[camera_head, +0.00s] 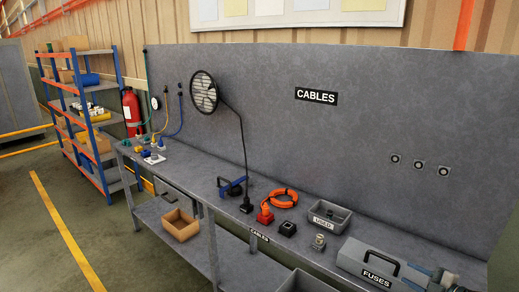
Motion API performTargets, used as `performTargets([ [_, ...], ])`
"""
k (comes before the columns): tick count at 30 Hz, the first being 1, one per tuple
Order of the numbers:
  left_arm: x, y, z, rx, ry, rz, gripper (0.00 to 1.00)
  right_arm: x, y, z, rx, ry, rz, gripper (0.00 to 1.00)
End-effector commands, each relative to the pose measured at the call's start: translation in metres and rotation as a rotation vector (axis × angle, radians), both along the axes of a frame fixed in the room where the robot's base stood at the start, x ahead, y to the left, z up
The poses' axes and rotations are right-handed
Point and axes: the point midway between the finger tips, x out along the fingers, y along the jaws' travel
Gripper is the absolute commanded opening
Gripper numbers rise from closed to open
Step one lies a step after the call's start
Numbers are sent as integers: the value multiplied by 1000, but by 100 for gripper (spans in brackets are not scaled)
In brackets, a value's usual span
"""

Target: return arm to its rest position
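No arm of mine shows clearly over the grey workbench (190,165). A small dark shape (457,288) at the bottom edge, right of the box labelled FUSES (363,262), may be the tip of my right gripper. Its fingers cannot be made out, and I cannot tell whether it is open or shut. My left gripper is not in view.
On the bench are a black fan (204,92), a blue tool (232,187), an orange cable coil (284,198), a red-orange plug (265,215), a black block (287,229) and a USED tray (329,216). A shelf rack (105,173) stands left. Floor at left is clear.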

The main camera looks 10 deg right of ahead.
Motion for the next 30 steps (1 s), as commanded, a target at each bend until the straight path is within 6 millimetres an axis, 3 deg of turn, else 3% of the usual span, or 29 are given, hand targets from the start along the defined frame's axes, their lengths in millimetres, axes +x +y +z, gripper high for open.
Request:
performTargets([
  [5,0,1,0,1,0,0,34,-10,35,-23,92,5,-162,34],
  [11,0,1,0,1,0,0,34,-45,87,-55,238,112,-468,34],
  [19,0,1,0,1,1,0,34,-133,161,-85,402,438,-814,34],
  [24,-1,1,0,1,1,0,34,-184,200,-89,456,647,-924,34],
  [30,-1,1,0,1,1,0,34,-226,231,-85,488,817,-980,34],
])
